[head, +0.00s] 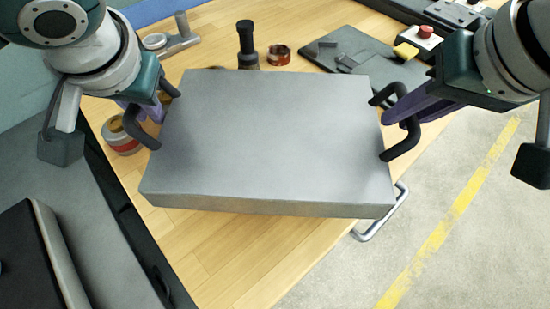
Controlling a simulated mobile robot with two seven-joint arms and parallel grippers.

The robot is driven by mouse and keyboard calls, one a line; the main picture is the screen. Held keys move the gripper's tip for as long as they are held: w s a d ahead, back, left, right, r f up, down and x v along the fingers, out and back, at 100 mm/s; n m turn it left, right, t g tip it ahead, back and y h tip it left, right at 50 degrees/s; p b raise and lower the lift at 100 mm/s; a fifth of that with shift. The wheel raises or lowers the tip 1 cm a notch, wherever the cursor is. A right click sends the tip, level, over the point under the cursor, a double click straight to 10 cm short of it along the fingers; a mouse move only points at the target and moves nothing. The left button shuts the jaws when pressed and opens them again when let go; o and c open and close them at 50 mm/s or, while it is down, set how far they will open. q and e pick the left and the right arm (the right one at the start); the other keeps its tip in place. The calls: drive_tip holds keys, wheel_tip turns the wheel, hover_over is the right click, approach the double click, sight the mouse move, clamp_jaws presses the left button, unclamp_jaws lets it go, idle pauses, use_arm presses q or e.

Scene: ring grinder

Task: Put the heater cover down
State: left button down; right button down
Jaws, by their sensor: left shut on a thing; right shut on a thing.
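The heater cover (270,140) is a large grey box-shaped lid with a black handle at each side. It is in the middle of the head view, over the wooden table (235,255). My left gripper (143,117) is shut on the cover's left handle (135,128). My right gripper (395,110) has purple fingers and is shut on the cover's right handle (404,140). The cover looks nearly level. It hides the table beneath it, and I cannot tell how far it is above the surface.
Rolls of tape (122,137) lie left of the cover. A black upright tool (247,45), a small reddish roll (279,55) and a dark plate (365,60) are behind it. A red button (426,31) is at the back right. Bare table shows in front.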

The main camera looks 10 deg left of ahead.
use_arm(q)
drive_tip(key=shift+f, duration=0.15)
use_arm(e)
drive_tip(key=shift+f, duration=0.15)
